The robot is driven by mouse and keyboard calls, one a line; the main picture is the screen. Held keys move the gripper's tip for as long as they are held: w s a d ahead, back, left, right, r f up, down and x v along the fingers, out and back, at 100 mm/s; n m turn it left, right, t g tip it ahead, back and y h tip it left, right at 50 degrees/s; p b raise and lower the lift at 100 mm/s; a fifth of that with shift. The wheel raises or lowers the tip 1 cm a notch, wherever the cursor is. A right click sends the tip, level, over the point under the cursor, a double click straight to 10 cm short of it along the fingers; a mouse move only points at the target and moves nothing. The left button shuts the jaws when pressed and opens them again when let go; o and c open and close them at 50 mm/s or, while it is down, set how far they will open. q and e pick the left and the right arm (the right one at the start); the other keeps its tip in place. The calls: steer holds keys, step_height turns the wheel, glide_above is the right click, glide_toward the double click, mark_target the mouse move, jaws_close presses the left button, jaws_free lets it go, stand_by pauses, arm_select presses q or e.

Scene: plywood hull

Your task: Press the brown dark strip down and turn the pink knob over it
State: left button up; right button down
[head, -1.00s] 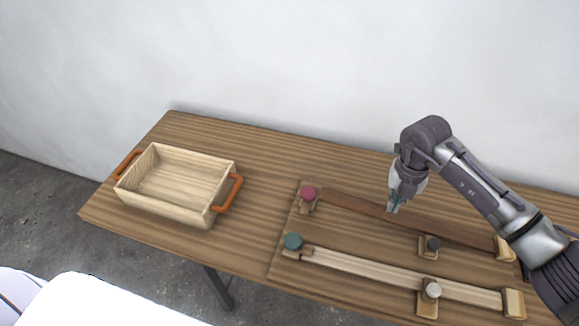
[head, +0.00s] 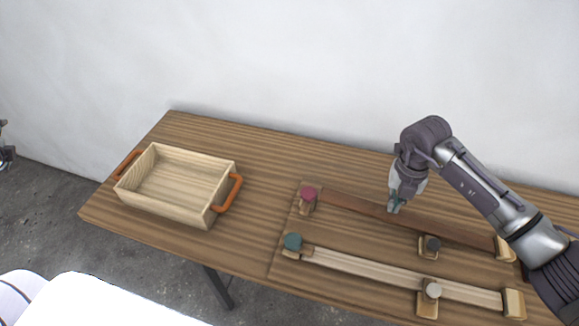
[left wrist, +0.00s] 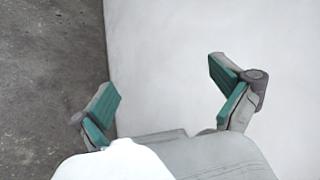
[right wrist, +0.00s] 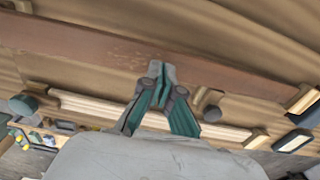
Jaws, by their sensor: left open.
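The dark brown strip (head: 350,203) lies along the back of the board, running from the pink knob to a wooden end block. It also crosses the right wrist view (right wrist: 80,42). The pink knob (head: 309,193) stands on a wooden block at the strip's left end; whether it overlaps the strip is unclear. My right gripper (head: 393,209) points down at the middle of the strip. Its fingers are closed together with nothing between them, tips at or just above the strip (right wrist: 161,68). My left gripper (left wrist: 165,80) is open and empty, away from the table; part shows at the head view's left edge.
A pale strip (head: 370,269) lies along the front with a teal knob (head: 292,241) at its left end. A dark knob (head: 433,243) and a grey knob (head: 432,289) stand on wooden blocks. A wooden tray (head: 158,205) with orange handles sits left. Table between is clear.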

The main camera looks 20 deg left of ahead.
arm_select(q)
steer(key=w+d+r+m+t, duration=0.2)
steer(key=w+d+r+m, duration=0.2)
steer(key=w+r, duration=0.4)
steer(key=w+d+f+m+t+h, duration=0.15)
steer(key=w+d+f+m, duration=0.25)
steer(key=d, duration=0.4)
steer(key=w+d+f+m+t+h, duration=0.1)
steer(key=w+d+f+m+t, duration=0.1)
steer(key=w+d+f+m, duration=0.4)
arm_select(e)
steer(key=shift+s+a+r, duration=0.1)
arm_select(q)
steer(key=w+d+r+n, duration=0.1)
steer(key=w+d+r, duration=0.15)
steer(key=d, duration=0.45)
steer(key=w+d+r+h, duration=0.1)
steer(key=w+d, duration=0.3)
steer(key=d, duration=0.4)
steer(key=w+d+r+n, duration=0.1)
steer(key=w+d, duration=0.3)
steer(key=d, duration=0.3)
steer(key=n+g+h, duration=0.9)
steer(key=g+h, duration=0.3)
steer(key=g, duration=0.1)
glide_toward(307, 196)
steer(key=x, duration=1)
steer(key=shift+d+f, duration=0.1)
steer(key=shift+f, duration=0.2)
